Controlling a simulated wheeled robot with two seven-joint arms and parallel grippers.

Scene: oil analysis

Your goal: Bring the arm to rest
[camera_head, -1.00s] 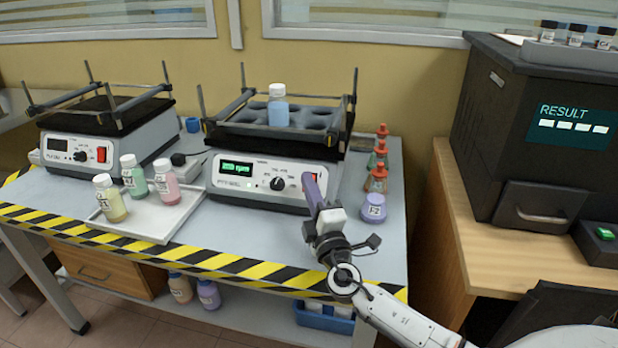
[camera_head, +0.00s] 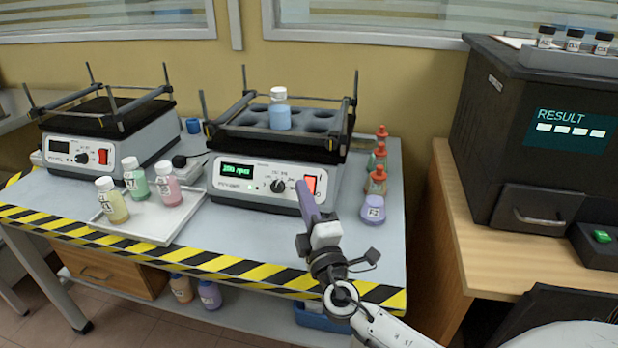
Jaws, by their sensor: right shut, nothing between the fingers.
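My right gripper (camera_head: 304,190) is shut and empty. Its purple fingers point up toward the front panel of the middle shaker (camera_head: 262,180), just short of its red switch (camera_head: 315,180); I cannot tell if they touch. My right arm (camera_head: 375,322) comes in from the bottom right, over the striped front edge of the bench. The shaker's green display is lit. A bottle of blue liquid (camera_head: 280,108) stands in its holed platform. My left gripper is out of view.
A white tray (camera_head: 150,230) holds yellow, green and pink bottles at left. Another shaker (camera_head: 85,155) stands behind it. Orange-capped flasks and a purple flask (camera_head: 373,208) stand right of the middle shaker. A black analyser (camera_head: 540,130) stands on the wooden table at right.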

